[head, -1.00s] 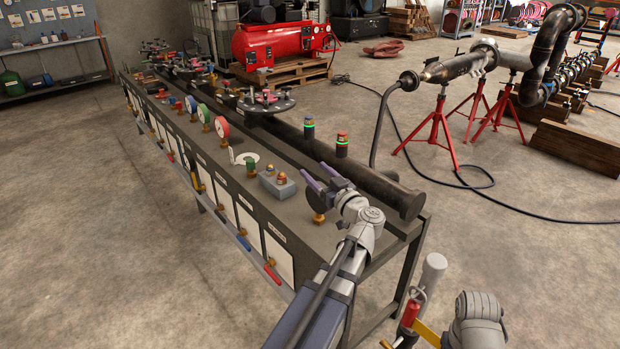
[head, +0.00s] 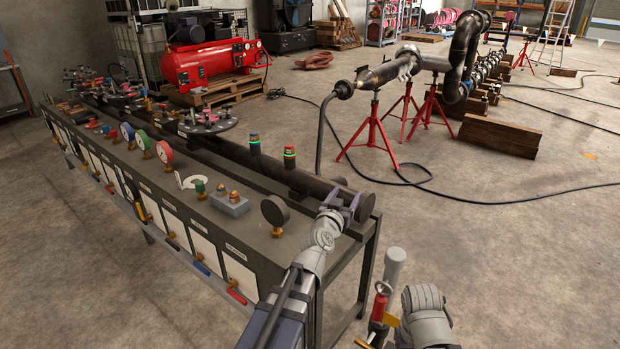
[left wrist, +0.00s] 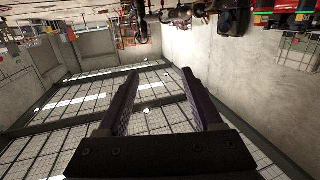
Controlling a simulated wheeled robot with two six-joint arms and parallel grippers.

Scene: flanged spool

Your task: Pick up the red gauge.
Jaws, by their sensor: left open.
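The red gauge (head: 164,152), with a red rim and white face, stands upright on a brass fitting on the dark bench (head: 240,235), in the head view. It is the nearest of a row with a green gauge (head: 142,139) and a blue gauge (head: 127,131). My left gripper (head: 340,194) is open and empty over the near right end of the bench, well to the right of the red gauge. In the left wrist view its two open fingers (left wrist: 160,80) have nothing between them; the red gauge cannot be made out there. My right gripper is not in view.
A dark round gauge (head: 275,211) stands just left of my left gripper. A long black pipe (head: 240,160) runs along the bench.

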